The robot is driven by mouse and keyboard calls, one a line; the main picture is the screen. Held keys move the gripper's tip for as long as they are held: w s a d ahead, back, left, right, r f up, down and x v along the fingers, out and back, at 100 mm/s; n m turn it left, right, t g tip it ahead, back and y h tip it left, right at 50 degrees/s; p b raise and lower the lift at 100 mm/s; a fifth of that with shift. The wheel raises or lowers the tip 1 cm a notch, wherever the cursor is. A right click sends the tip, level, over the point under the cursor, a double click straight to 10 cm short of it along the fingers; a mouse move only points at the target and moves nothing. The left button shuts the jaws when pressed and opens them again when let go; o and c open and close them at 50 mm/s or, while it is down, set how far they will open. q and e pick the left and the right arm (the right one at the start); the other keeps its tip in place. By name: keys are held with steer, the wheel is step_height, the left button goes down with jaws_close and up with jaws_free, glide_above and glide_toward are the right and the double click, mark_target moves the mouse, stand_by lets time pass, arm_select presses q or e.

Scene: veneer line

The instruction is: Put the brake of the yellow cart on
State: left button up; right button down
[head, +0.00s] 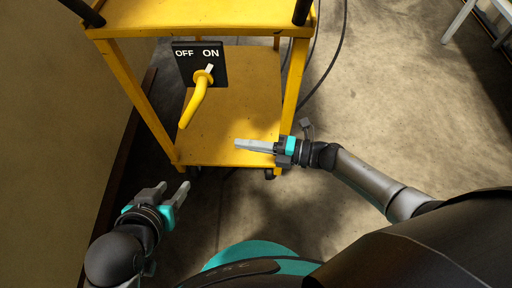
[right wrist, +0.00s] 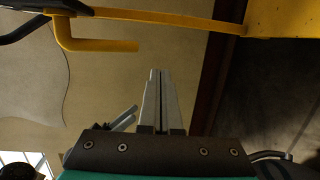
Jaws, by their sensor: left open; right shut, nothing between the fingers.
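The yellow cart (head: 245,100) stands ahead of me. Its black brake plate (head: 221,72) reads OFF on the left and ON on the right. The yellow brake lever (head: 194,104) hangs down and slightly left from its pivot; a white pointer (head: 209,69) at the pivot points up toward ON. In the right wrist view the bent lever (right wrist: 92,45) is at the upper left, apart from the fingers. My right gripper (head: 238,145) is shut and empty, below and right of the lever's end (right wrist: 158,72). My left gripper (head: 174,189) is open and empty, lower and in front of the cart.
The cart's lower shelf (head: 255,115) lies behind the lever, between yellow posts. A wall (head: 50,130) runs along the left. Dark cables (head: 338,50) trail on the floor at right. Open concrete floor (head: 400,110) lies right of the cart.

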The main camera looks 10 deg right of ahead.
steer(key=shift+s+d+f, duration=0.3)
steer(key=shift+d+f, duration=0.05)
steer(key=shift+d, duration=0.2)
steer(key=shift+s+d+f, duration=0.25)
steer(key=shift+d+f, duration=0.05)
steer(key=shift+d, duration=0.2)
steer(key=shift+a+r, duration=0.1)
